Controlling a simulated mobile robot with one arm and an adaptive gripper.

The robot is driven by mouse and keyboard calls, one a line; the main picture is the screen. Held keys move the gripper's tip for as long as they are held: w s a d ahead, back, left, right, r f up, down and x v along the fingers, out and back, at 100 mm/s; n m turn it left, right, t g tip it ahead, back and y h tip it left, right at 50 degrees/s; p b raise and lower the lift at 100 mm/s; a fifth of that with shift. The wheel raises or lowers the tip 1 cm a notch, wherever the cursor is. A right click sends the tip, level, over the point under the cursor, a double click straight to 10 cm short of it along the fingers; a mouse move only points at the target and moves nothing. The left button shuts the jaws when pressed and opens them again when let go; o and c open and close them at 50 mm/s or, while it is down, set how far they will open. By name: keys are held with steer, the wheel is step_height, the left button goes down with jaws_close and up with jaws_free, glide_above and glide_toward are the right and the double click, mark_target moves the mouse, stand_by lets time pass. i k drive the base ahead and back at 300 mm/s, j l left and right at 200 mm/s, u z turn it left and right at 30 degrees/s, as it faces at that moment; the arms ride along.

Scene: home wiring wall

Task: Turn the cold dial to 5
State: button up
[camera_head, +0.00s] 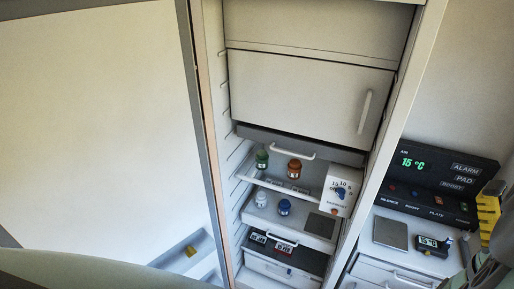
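A small white dial box (338,190) with printed numbers stands at the right side of the cabinet's middle shelf. A blue knob (340,193) sits on its face, with dark numbers around its upper part. The numbers are too small to read surely, and I cannot tell which one the knob points to. I cannot make out a label that marks it as the cold dial. No gripper fingers can be made out. A dark shape, perhaps part of my arm, enters at the lower right edge.
Shelves hold a green jar (262,159), an orange jar (294,169), a white jar (261,198) and a blue jar (284,207). A closed compartment (305,95) is above. An open door (100,130) is left. A black panel (425,178) reading 15 °C stands right, near a yellow object (488,215).

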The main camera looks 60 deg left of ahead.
mark_target(341, 192)
steer(key=i+j, duration=0.6)
steer(key=i, duration=0.2)
